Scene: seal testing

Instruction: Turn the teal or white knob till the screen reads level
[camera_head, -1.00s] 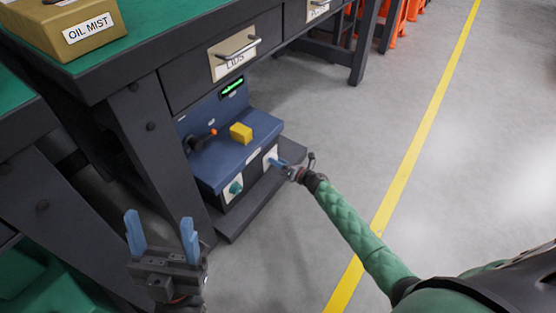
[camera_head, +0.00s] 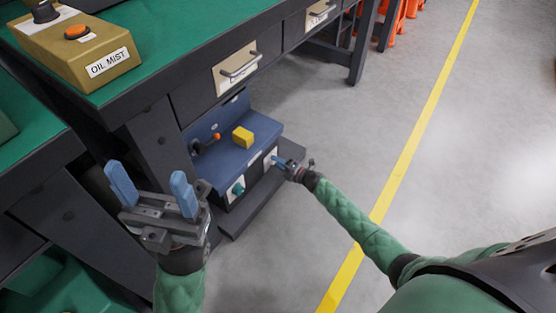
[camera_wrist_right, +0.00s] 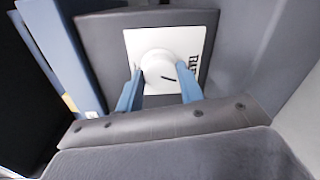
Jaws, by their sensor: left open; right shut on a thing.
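The blue machine (camera_head: 222,158) stands low under the bench, with a yellow block (camera_head: 243,137) and an orange-tipped lever (camera_head: 216,136) on it. The teal knob (camera_head: 238,189) is on its front, on a white plate. The white knob (camera_wrist_right: 158,70) is on the plate to the right, with a dark mark on its face. My right gripper (camera_wrist_right: 160,88) is shut on the white knob, one finger on each side; in the head view it reaches the machine's front (camera_head: 280,163). My left gripper (camera_head: 153,190) is open and empty, left of the machine. The screen is hidden behind the drawer.
The green-topped bench (camera_head: 150,25) overhangs the machine, with a drawer (camera_head: 237,70) above it. An oil mist box (camera_head: 85,55) sits on top. A bench leg (camera_head: 160,150) stands to the left. The grey floor (camera_head: 330,140) with a yellow line is clear at right.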

